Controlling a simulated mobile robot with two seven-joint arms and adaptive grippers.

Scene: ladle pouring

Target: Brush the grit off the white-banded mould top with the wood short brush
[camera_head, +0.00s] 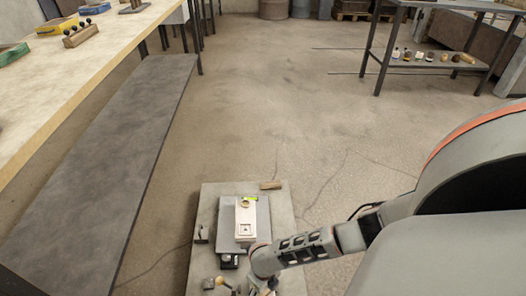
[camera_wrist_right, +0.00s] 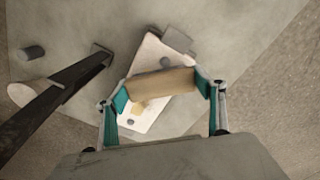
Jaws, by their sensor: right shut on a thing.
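My right gripper (camera_wrist_right: 161,91), with teal fingers, is shut on a pale wood block, which looks like the short brush (camera_wrist_right: 160,84). In the right wrist view the brush lies across a whitish mould top (camera_wrist_right: 152,50). I cannot tell whether it touches it. A small tan patch (camera_wrist_right: 139,106) shows on the mould beside the brush. In the head view a cream mould (camera_head: 245,217) stands on a grey plate, with a yellow-green mark and small round thing at its far end. Bands and grit are too small to make out. My left gripper is not in view.
The mould's grey slab (camera_head: 211,207) is low on the floor. A wood block (camera_head: 270,185) lies at its far edge. A dark bar (camera_wrist_right: 50,98) and a grey cylinder (camera_wrist_right: 34,52) are left in the wrist view. A long workbench (camera_head: 85,58) runs at left; the middle floor is clear.

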